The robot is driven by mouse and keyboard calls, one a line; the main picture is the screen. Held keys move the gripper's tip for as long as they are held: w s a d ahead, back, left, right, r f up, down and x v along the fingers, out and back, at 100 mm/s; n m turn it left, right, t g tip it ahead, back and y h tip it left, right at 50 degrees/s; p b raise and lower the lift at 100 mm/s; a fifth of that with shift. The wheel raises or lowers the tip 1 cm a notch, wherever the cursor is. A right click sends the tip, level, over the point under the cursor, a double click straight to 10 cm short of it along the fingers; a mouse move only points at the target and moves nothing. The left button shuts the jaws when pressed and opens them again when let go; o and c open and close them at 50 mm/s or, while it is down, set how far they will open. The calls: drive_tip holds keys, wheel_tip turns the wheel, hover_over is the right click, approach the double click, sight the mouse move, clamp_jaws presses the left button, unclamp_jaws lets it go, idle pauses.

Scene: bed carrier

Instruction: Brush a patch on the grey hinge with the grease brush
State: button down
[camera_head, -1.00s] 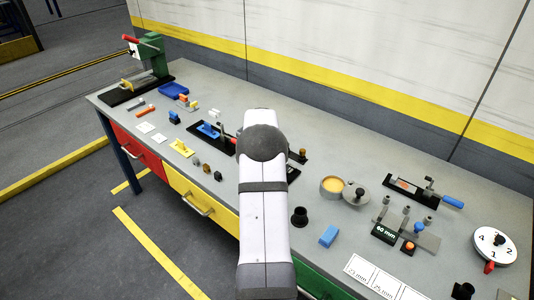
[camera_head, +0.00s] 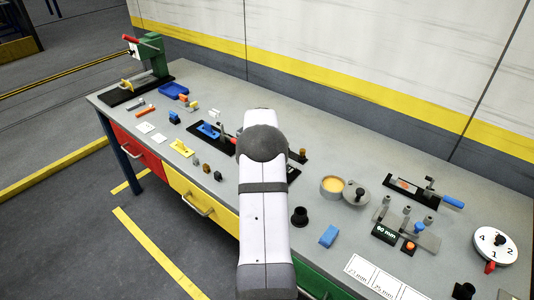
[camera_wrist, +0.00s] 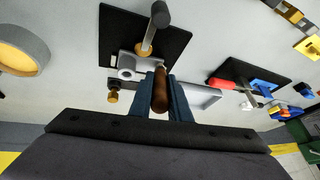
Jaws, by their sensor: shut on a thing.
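My gripper (camera_wrist: 160,98) shows in the wrist view with its two dark fingers shut on a brown wooden handle, which I take to be the grease brush (camera_wrist: 161,88). The brush's bristle end cannot be made out. Just beyond the handle are light grey metal parts, likely the grey hinge (camera_wrist: 135,64), by a black plate (camera_wrist: 115,35). A grey rod with a dark cylindrical end (camera_wrist: 160,14) stands over that plate. I cannot tell whether the brush touches the hinge. In the head view my arm hides the gripper, the brush and most of this spot.
An open tin with yellow-orange content (camera_head: 332,187) stands right of my arm, beside a round grey lid (camera_head: 355,194). A black cup (camera_head: 299,216) and a blue block (camera_head: 328,236) are nearer the front. A red-handled clamp (camera_wrist: 222,83) is close to the gripper.

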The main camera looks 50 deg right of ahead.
drive_tip(key=shift+s, duration=0.1)
idle(0.6)
drive_tip(key=shift+s+f+b, duration=0.1)
drive_tip(key=shift+s+b, duration=0.2)
drive_tip(key=shift+s, duration=0.7)
drive_tip(key=shift+s, duration=0.1)
drive_tip(key=shift+s, duration=0.95)
drive_tip(key=shift+w, duration=0.15)
drive_tip(key=shift+w, duration=0.95)
drive_tip(key=shift+w, duration=0.1)
drive_tip(key=shift+w, duration=0.95)
drive_tip(key=shift+s, duration=0.1)
